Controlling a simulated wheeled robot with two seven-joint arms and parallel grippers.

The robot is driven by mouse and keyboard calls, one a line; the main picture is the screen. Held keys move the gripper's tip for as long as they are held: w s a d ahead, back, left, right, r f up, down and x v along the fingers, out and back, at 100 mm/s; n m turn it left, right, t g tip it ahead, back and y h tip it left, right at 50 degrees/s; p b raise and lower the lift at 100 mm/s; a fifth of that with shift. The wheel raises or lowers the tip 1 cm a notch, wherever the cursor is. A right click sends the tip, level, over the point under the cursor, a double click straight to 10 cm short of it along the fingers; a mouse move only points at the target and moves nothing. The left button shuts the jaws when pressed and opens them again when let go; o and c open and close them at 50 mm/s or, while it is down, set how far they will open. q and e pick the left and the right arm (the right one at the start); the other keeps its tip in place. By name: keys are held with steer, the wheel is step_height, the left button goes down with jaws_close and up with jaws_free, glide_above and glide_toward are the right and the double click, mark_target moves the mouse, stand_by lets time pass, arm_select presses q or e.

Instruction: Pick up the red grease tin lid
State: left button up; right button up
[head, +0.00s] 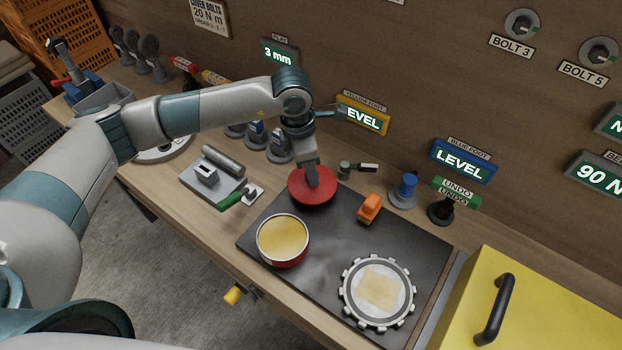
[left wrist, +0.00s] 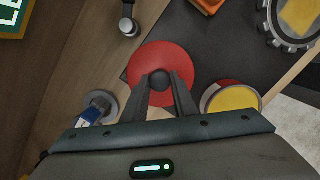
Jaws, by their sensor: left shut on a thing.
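The red grease tin lid (head: 312,194) is a flat red disc at the back left corner of the dark mat (head: 330,250). My left gripper (head: 312,172) comes down on it from above. In the left wrist view the lid (left wrist: 141,66) has a dark round knob (left wrist: 160,80) at its middle, and my left gripper (left wrist: 162,88) is shut on that knob. I cannot tell whether the lid rests on the mat or hangs just above it. The open grease tin (head: 283,241), red with yellow grease, stands in front of the lid. My right gripper is not in view.
An orange block (head: 369,207) and a toothed ring (head: 377,292) are on the mat. A small hammer-like tool (head: 356,168) and a blue foot (head: 404,190) are behind. A yellow box (head: 540,300) with a black handle stands at the right.

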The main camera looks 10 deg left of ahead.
arm_select(q)
steer(key=s+d+r+b, duration=0.5)
steer(key=s+d+r, duration=0.2)
steer(key=d, duration=0.2)
steer(key=shift+r, duration=0.4)
steer(key=shift+s+d, duration=0.1)
